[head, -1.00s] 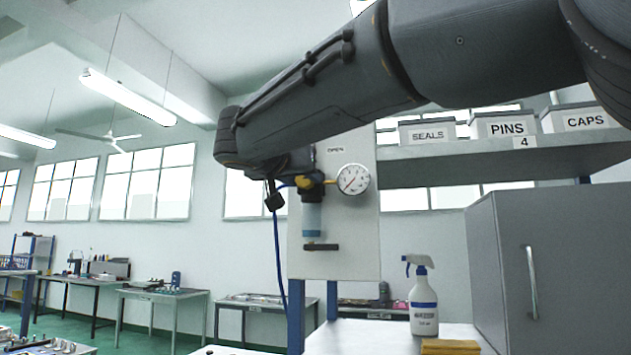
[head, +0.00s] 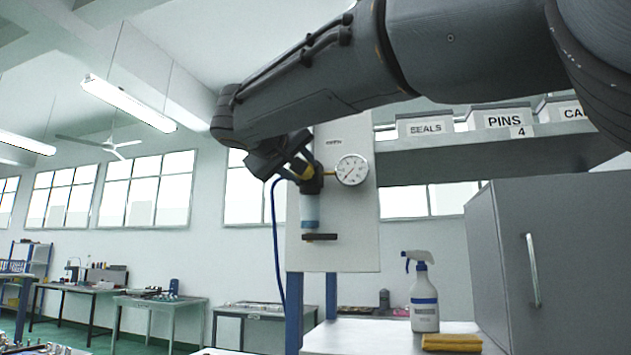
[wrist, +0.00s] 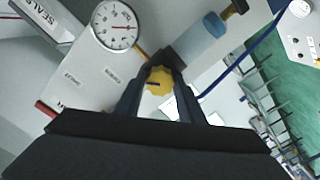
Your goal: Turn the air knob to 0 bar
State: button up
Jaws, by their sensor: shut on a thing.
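The yellow air knob (head: 307,173) sits on the dark regulator body, above a blue-grey bowl (head: 310,208), on a pale panel (head: 350,252). In the wrist view the scalloped knob (wrist: 159,82) with a dark mark lies between the two fingers of my gripper (wrist: 160,88). My gripper (head: 300,162) is shut on it, reaching in from the upper left in the head view. A round white gauge (head: 352,170) is right of the knob; it also shows in the wrist view (wrist: 115,25). Its needle is too small to read exactly.
A blue hose (head: 275,235) hangs left of the panel. A spray bottle (head: 424,300) and a yellow cloth or sponge (head: 452,342) stand on the bench below. A grey cabinet (head: 570,260) is at right, under a shelf of labelled bins (head: 425,127).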

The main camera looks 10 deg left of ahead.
jog(key=shift+n+p, duration=0.35)
jog(key=shift+n, duration=4.65)
jog(key=o, duration=1)
jog(key=shift+s, duration=0.1)
jog(key=s+b, duration=0.1)
jog(key=s, duration=0.1)
jog(key=s+b, duration=0.1)
jog(key=s, duration=0.2)
jog(key=s+b, duration=0.1)
jog(key=s, duration=0.1)
jog(key=shift+s+a, duration=0.3)
jog(key=shift+a, duration=0.05)
